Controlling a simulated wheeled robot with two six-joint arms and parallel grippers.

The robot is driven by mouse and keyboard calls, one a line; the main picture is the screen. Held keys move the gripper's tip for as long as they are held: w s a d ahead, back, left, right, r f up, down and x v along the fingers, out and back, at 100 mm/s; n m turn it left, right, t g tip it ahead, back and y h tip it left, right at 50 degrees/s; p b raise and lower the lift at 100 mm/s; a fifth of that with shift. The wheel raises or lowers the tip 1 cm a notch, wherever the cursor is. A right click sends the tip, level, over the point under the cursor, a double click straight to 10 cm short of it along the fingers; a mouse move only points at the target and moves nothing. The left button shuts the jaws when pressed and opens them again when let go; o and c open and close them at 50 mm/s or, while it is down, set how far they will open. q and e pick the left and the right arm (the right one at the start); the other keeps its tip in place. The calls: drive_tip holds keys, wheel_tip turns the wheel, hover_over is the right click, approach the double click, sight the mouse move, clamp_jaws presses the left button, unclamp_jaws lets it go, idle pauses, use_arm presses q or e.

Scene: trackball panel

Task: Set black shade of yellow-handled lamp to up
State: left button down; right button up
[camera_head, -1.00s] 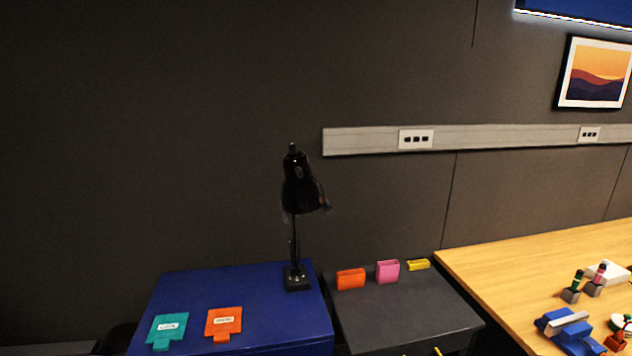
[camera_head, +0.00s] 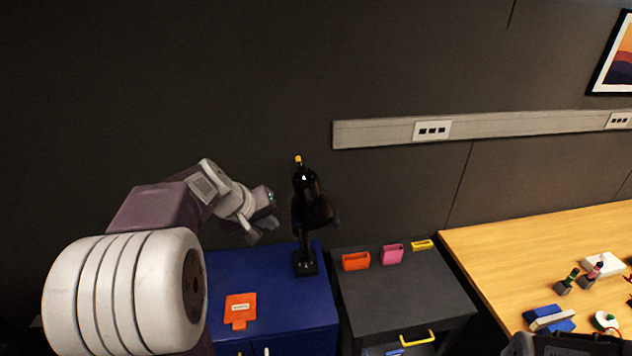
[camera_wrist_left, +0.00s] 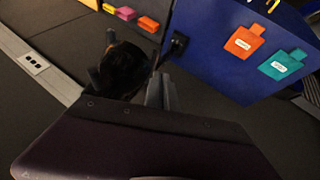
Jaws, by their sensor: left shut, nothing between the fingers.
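The black lamp shade (camera_head: 308,188) has a small yellow handle (camera_head: 298,159) on top. Its wide end faces down and slightly right. The lamp base (camera_head: 306,264) stands on the blue cabinet near the wall. My left gripper (camera_head: 265,218) is shut and empty, just left of the shade and apparently close to it; contact cannot be told. In the left wrist view the dark shade (camera_wrist_left: 124,70) is beside my shut left fingers (camera_wrist_left: 161,92), and the lamp base (camera_wrist_left: 179,43) is beyond. My right gripper does not show.
The blue cabinet (camera_head: 285,310) carries an orange tag (camera_head: 240,309); a teal tag (camera_wrist_left: 281,66) shows in the left wrist view. A dark cabinet (camera_head: 405,290) to the right holds orange, pink and yellow holders. A wooden table (camera_head: 500,255) stands further right. A socket rail (camera_head: 370,133) runs behind.

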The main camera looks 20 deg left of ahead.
use_arm(q)
drive_tip(key=s+a+r, duration=0.2)
approach(294, 227)
wheel_tip(294, 227, down, 4)
drive_tip(key=a, duration=0.2)
drive_tip(key=shift+n, duration=0.3)
drive_tip(key=w+d+p, duration=0.1)
drive_tip(key=w, duration=0.1)
drive_tip(key=w+d+p, duration=0.1)
drive_tip(key=p, duration=0.1)
drive_tip(key=shift+w+d+f, duration=0.25)
drive_tip(key=shift+w, duration=0.15)
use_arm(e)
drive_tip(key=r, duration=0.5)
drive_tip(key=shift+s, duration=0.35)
use_arm(q)
drive_tip(key=shift+s+a, duration=0.1)
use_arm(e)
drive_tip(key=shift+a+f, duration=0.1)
